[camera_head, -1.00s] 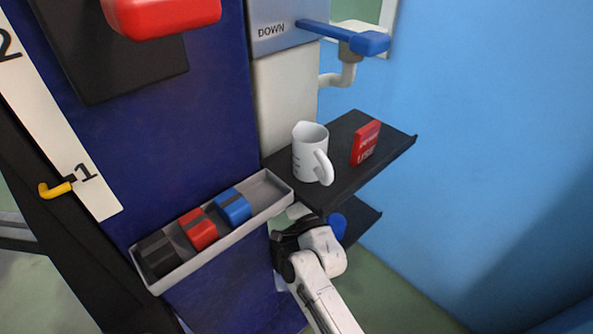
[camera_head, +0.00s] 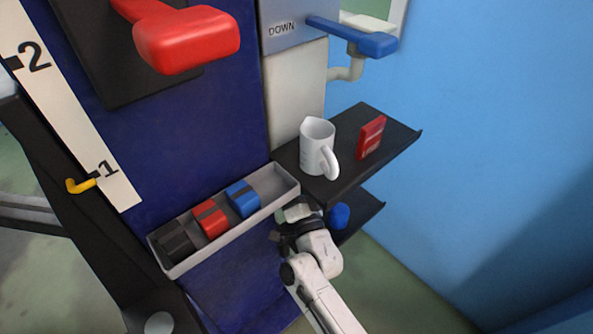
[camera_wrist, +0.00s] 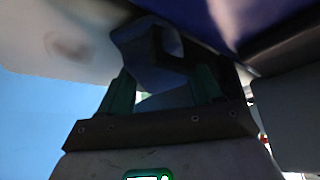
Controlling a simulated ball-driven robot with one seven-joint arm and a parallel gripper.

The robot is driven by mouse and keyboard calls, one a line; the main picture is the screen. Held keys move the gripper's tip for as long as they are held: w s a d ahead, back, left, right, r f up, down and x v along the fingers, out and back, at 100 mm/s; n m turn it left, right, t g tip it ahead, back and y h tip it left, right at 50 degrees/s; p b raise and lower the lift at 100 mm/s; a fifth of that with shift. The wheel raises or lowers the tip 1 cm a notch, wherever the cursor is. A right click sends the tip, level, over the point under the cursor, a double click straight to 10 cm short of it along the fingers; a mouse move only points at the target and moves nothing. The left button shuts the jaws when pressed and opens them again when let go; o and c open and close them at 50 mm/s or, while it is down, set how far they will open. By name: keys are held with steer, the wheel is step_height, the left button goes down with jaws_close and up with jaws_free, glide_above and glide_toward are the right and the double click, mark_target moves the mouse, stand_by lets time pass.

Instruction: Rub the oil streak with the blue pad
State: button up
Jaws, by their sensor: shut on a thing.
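My gripper (camera_head: 290,213) is low at the right end of the grey tray, under the front edge of the upper dark shelf. In the wrist view its two green fingers (camera_wrist: 163,88) are closed around a shadowed grey-blue curved thing (camera_wrist: 143,45); I cannot tell what it is. A blue block with a dark band (camera_head: 243,198) lies in the tray, apart from my gripper. A blue rounded thing (camera_head: 340,215) is at the lower shelf; I cannot tell which is the blue pad. A faint brownish smudge (camera_wrist: 70,45) marks a pale surface in the wrist view; whether it is the oil streak is unclear.
The grey tray (camera_head: 262,213) also holds a red block (camera_head: 210,218) and a black block (camera_head: 175,242). A white mug (camera_head: 315,150) and a red box (camera_head: 371,137) stand on the upper shelf (camera_head: 345,182). A red lever (camera_head: 186,40) and blue lever (camera_head: 355,37) jut out above.

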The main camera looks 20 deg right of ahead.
steer(key=shift+s+d+r+p, duration=0.1)
steer(key=shift+s+d+p, duration=0.15)
steer(key=shift+s, duration=0.5)
steer(key=shift+s+d+p, duration=0.2)
steer(key=shift+s+p, duration=0.05)
steer(key=shift+s, duration=0.55)
steer(key=shift+s+d+r+p, duration=0.1)
steer(key=shift+s+d+p, duration=0.15)
steer(key=shift+s, duration=0.5)
steer(key=s, duration=0.1)
steer(key=s+d, duration=0.1)
steer(key=shift+s+p, duration=0.4)
steer(key=shift+d+f, duration=0.1)
steer(key=shift+f, duration=0.05)
